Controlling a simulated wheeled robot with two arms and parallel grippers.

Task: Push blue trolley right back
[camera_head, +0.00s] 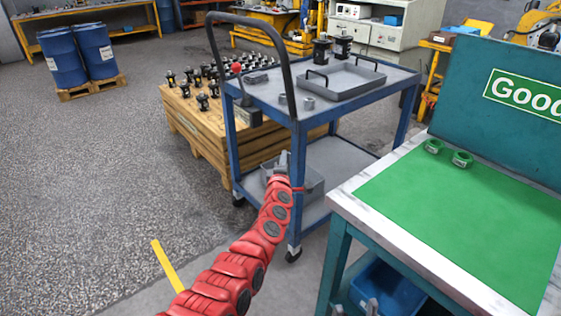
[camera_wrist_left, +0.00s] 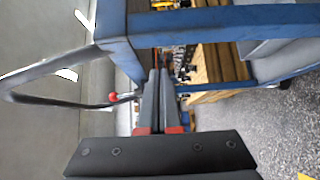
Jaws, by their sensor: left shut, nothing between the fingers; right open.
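The blue trolley (camera_head: 298,180) has a blue frame, grey shelves and a dark curved push handle (camera_head: 210,50) at its near left end. My left gripper (camera_head: 283,158) is shut and empty at the near end of the trolley, by the near corner post, below the top shelf. In the left wrist view my closed fingers (camera_wrist_left: 155,75) point at the trolley's blue frame (camera_wrist_left: 225,20); contact cannot be told.
A green-topped workbench (camera_head: 400,245) stands close to the right of the trolley. A wooden crate (camera_head: 205,140) with black motor parts stands behind and left. A grey tray (camera_head: 342,82) is on the trolley's top shelf. The floor (camera_head: 100,170) at left is clear.

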